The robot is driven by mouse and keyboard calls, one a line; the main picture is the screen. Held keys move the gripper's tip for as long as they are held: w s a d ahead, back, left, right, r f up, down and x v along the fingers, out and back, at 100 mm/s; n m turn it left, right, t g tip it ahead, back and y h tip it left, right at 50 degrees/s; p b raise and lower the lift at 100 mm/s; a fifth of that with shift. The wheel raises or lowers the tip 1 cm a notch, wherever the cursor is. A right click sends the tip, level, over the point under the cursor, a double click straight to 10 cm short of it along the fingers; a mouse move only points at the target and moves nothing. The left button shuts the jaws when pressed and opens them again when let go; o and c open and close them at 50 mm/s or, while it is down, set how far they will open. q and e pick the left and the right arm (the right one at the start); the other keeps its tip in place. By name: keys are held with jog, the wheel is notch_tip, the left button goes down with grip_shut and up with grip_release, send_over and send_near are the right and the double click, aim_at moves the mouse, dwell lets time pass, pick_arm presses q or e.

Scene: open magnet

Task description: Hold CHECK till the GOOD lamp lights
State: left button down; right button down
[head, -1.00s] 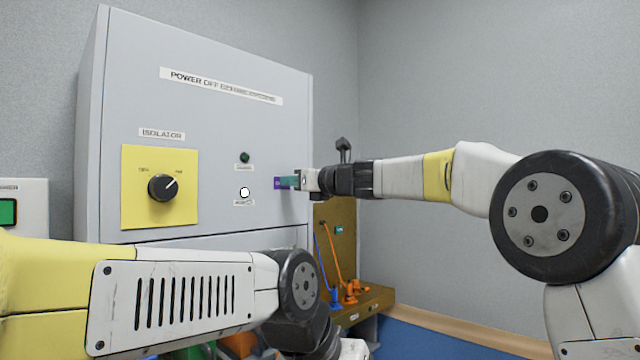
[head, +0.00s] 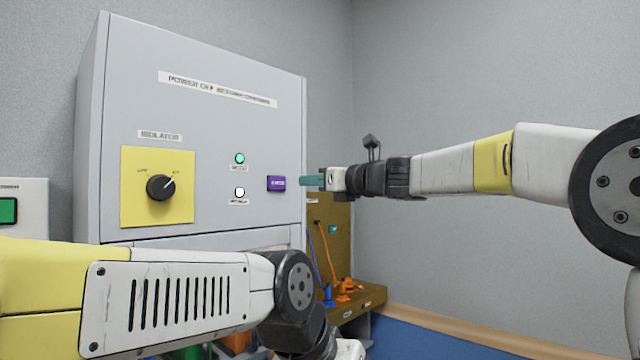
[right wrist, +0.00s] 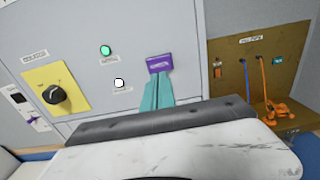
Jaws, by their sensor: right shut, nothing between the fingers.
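The purple button (head: 276,183), whose lettering is too small to read surely, is on the grey cabinet front; it also shows in the right wrist view (right wrist: 160,63). A green lamp (head: 239,159) left of and above it is brightly lit, also in the right wrist view (right wrist: 105,50). A white lamp (head: 239,192) sits below the green one. The lamp labels are blurred. My right gripper (head: 303,180) is shut and empty, its teal fingertips a little to the right of the purple button in the head view, seemingly apart from it. My left gripper is not in view.
The yellow isolator plate with a black knob (head: 160,187) is on the cabinet's left. My left arm crosses the lower front. A brown board and shelf with blue and orange items (head: 345,290) stand right of the cabinet. Open space lies in front of the right wall.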

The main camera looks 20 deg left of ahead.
jog(key=shift+v, duration=2.15)
jog(key=shift+w, duration=0.1)
